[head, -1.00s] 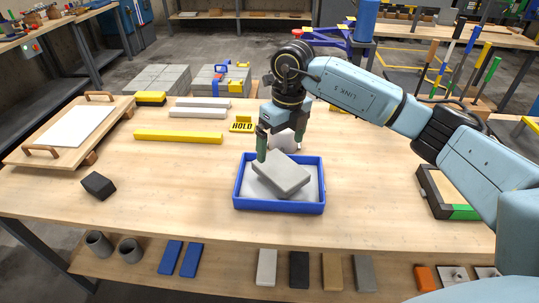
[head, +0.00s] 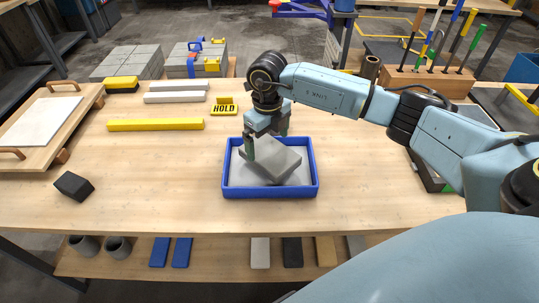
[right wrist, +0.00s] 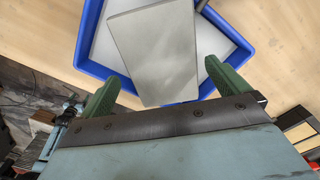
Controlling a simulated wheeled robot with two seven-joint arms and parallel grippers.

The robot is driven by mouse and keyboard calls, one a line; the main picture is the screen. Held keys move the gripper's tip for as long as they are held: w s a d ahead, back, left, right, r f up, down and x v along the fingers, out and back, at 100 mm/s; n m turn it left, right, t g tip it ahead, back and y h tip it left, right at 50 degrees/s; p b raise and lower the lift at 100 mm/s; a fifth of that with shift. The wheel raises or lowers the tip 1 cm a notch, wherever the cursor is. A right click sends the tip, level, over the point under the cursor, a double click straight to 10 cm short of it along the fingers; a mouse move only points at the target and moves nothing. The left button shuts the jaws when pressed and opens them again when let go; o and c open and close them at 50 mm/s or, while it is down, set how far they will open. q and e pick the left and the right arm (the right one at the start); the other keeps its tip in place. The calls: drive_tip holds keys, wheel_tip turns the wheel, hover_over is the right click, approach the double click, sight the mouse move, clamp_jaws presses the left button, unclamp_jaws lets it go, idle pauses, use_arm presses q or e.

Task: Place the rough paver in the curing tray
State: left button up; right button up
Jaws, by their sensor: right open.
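The grey paver (head: 276,160) lies askew over the blue curing tray (head: 232,191), turned relative to its sides. It looks tilted, with part of the tray's pale floor showing around it. How it rests underneath is hidden. My right gripper (head: 267,144) is open at the paver's far left part. In the right wrist view, the near end of the paver (right wrist: 155,50) lies between the two separated green fingers of the right gripper (right wrist: 160,78). I cannot tell whether either finger touches it. My left gripper is not in view.
A black block (head: 73,186) lies on the left of the table. A yellow bar (head: 155,125), white bars (head: 176,97) and a HOLD sign (head: 224,106) lie behind the tray. A wooden board with handles (head: 45,122) stands far left. Table around the tray's front is clear.

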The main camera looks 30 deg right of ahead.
sight(270, 152)
drive_tip(key=f, duration=0.3)
drive_tip(key=shift+s+d+f, duration=0.1)
drive_tip(key=shift+s+f, duration=0.1)
drive_tip(key=shift+f, duration=0.15)
drive_tip(key=shift+r, duration=0.1)
drive_tip(key=c, duration=1.3)
drive_tip(key=shift+w+r, duration=0.1)
drive_tip(key=shift+c, duration=1.3)
